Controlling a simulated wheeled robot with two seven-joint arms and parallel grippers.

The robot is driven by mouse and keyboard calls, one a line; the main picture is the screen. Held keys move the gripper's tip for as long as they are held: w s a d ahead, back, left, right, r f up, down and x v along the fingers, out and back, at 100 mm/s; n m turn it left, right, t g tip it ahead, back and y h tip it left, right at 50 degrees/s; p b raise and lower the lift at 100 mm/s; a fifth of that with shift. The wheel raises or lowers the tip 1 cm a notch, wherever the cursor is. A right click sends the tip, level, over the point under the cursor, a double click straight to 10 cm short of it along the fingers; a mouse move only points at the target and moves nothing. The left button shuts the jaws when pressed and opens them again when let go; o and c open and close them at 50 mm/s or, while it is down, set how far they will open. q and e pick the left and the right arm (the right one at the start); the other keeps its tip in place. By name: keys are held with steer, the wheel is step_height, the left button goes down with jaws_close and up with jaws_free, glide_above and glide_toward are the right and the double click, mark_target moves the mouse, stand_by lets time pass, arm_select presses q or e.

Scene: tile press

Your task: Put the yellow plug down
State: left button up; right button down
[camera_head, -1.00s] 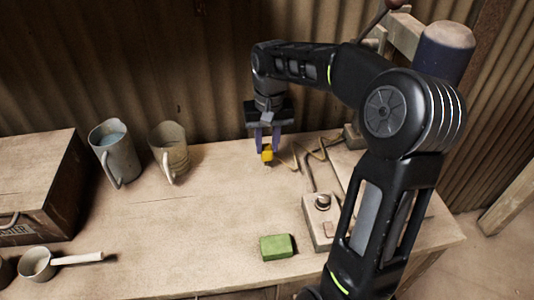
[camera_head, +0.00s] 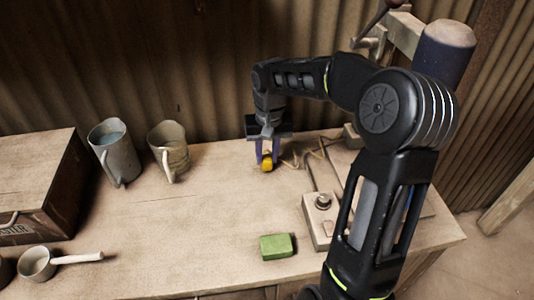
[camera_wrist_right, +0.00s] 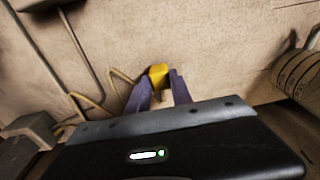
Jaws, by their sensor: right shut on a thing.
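The yellow plug (camera_head: 266,163) is between the fingertips of my right gripper (camera_head: 267,160), near the back of the workbench (camera_head: 170,215). The right gripper points down and is shut on the plug, close to the bench top. I cannot tell whether the plug touches the wood. In the right wrist view the plug (camera_wrist_right: 158,75) shows between the two purple fingers (camera_wrist_right: 157,92), with a pale part below the yellow. My left gripper is not in view.
A tan cable (camera_head: 300,157) lies right of the plug. A grey box with a round knob (camera_head: 322,203) and a green block (camera_head: 277,246) are nearer the front. Two jugs (camera_head: 115,153) (camera_head: 169,151), a ladle (camera_head: 38,263) and a wooden crate (camera_head: 62,200) stand left. The bench middle is clear.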

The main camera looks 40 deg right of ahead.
mark_target(269, 160)
steer(key=shift+f, duration=0.3)
steer(key=c, duration=1.1)
jaws_free()
steer(key=shift+c, duration=0.2)
steer(key=shift+r, duration=0.5)
step_height(269, 160, up, 12)
steer(key=shift+s, duration=0.35)
